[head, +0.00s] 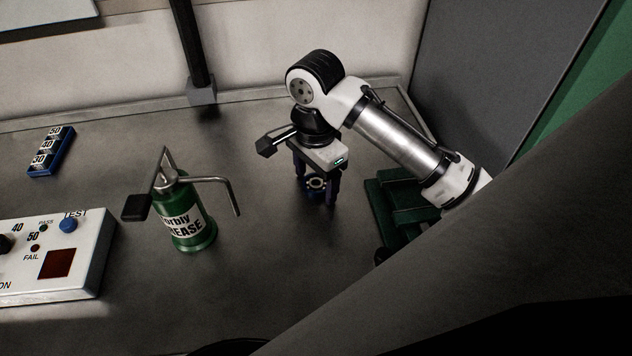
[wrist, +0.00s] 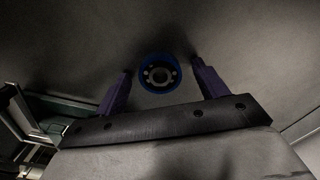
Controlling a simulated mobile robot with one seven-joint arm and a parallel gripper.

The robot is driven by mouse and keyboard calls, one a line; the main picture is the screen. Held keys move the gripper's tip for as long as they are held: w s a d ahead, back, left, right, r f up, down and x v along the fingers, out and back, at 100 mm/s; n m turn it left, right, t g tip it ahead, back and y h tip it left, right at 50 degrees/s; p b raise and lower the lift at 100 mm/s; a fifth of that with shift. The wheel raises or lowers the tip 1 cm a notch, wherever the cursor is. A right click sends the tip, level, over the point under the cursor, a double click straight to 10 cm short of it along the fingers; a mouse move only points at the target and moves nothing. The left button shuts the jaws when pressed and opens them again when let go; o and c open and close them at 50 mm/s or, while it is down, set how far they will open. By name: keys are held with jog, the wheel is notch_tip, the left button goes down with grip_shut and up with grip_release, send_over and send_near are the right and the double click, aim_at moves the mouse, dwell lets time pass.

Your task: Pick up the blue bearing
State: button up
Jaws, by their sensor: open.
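In the wrist view my gripper (wrist: 160,78) is open, with a gap between the bearing and each finger. I cannot tell exactly how high the fingertips are above the surface.
A green grease can (head: 187,215) with a spout stands left of my gripper. A white test box (head: 60,255) and a blue numbered block (head: 51,151) are farther left. A dark green stand (head: 400,205) is close on the right. A black post (head: 195,60) stands behind.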

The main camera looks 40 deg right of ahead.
jog(key=shift+c, duration=0.3)
jog(key=c, duration=1.1)
jog(key=shift+r, duration=0.1)
